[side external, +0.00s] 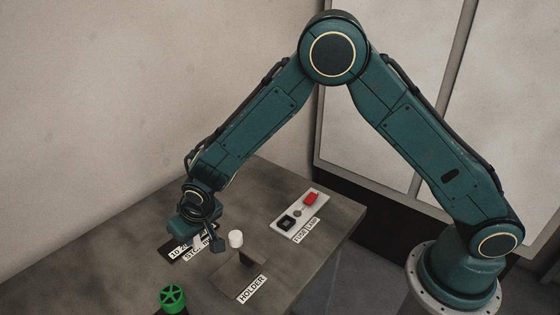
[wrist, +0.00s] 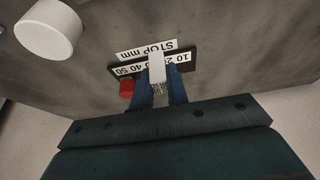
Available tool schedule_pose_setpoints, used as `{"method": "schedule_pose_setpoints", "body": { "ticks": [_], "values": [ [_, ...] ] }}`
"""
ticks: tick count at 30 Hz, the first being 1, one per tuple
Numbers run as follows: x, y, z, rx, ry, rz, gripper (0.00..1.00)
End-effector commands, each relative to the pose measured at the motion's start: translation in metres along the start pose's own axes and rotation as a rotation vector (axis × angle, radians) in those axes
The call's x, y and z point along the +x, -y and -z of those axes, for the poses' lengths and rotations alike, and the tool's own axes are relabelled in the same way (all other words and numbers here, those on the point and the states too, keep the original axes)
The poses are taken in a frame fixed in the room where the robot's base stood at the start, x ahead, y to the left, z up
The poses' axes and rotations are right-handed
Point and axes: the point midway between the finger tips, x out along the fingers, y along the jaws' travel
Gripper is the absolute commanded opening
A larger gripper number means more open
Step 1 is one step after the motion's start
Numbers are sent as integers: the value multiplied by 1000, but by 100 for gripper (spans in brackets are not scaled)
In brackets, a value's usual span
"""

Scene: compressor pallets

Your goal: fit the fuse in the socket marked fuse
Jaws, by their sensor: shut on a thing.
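My gripper (wrist: 160,96) is shut on the fuse (wrist: 157,68), a small white block with its lower part between the blue fingers in the wrist view. In the side view my gripper (side external: 207,245) hangs low over the table's left part, near the STOP scale. The fuse is small there and partly covered by the fingers. The socket marked FUSE (side external: 287,222) is a black square on a light panel (side external: 299,213), to the right of my gripper and apart from it. The inside of the socket is too small to make out.
A red lamp (side external: 310,199) sits on the same panel. A white cylinder (side external: 236,239) stands between gripper and panel; it also shows in the wrist view (wrist: 48,27). A red piece (wrist: 127,88) lies by the scale.

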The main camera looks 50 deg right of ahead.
Motion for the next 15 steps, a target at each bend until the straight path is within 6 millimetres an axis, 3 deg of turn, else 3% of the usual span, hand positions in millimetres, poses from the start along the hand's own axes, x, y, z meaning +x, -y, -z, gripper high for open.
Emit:
{"method": "schedule_pose_setpoints", "body": {
  "ticks": [9,15],
  "values": [
    [31,0,-14,0,3,-1,0],
    [38,0,-16,1,1,0,0]
  ]
}}
